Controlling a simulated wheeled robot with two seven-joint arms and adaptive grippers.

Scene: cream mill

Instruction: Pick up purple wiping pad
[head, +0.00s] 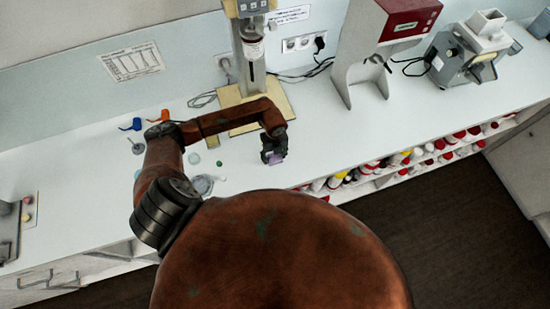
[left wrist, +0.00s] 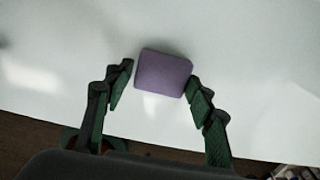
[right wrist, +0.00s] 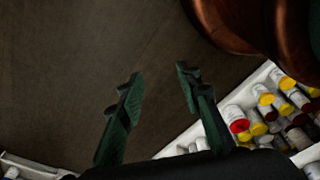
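The purple wiping pad (left wrist: 163,73) lies on the white worktop in the left wrist view, between and just beyond the fingertips of my left gripper (left wrist: 160,85). The fingers are spread, with a small gap at the left and the right finger very close to the pad; I cannot tell if it touches. In the head view my left gripper (head: 275,151) is over the counter and the pad (head: 276,159) shows partly below it. My right gripper (right wrist: 158,85) is open and empty above the dark floor, beside the bottle shelf.
The white counter (head: 330,140) is clear to the right of my left gripper. A stand on a wooden base (head: 285,102) is close behind it. A red-and-grey machine (head: 365,60) stands farther right. Bottles (right wrist: 262,113) fill the shelf under the counter. Small dishes (head: 203,184) lie to the left.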

